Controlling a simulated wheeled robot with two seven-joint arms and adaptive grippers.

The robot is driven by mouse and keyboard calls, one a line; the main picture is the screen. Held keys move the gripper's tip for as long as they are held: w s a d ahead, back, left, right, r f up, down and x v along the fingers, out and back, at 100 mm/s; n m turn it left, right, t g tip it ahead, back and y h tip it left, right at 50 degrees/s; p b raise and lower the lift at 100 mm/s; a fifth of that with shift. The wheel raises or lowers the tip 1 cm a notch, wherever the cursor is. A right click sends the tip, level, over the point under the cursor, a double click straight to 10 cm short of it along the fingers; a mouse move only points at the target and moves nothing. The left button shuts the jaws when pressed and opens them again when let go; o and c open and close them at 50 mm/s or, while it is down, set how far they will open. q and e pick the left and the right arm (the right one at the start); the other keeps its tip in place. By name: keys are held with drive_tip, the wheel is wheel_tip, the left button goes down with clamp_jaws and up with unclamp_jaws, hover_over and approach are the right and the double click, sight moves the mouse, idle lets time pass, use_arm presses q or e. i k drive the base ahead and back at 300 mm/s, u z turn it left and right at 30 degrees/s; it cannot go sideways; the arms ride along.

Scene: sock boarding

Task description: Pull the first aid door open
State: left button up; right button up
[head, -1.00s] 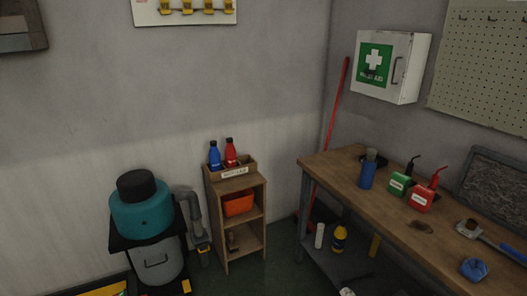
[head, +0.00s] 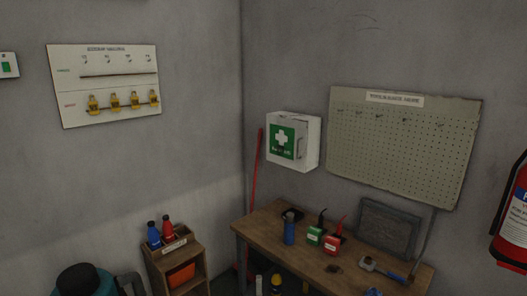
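The white first aid cabinet (head: 309,146) hangs on the wall near the room corner, above the workbench. Its door carries a green panel with a white cross (head: 281,141). A handle (head: 300,143) shows on the right side of the door. The door looks shut. Neither of my grippers shows in the head view.
A wooden workbench (head: 262,228) stands below the cabinet, with a blue bottle (head: 289,232) and green and red cans on it. A pegboard (head: 400,145) hangs to the right. A red pole (head: 256,170) leans in the corner. A fire extinguisher (head: 514,215) is at the right edge.

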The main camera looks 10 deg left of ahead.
sight(287, 137)
drive_tip(key=u, duration=0.65)
drive_tip(key=i, duration=2.05)
drive_tip(key=z, duration=0.25)
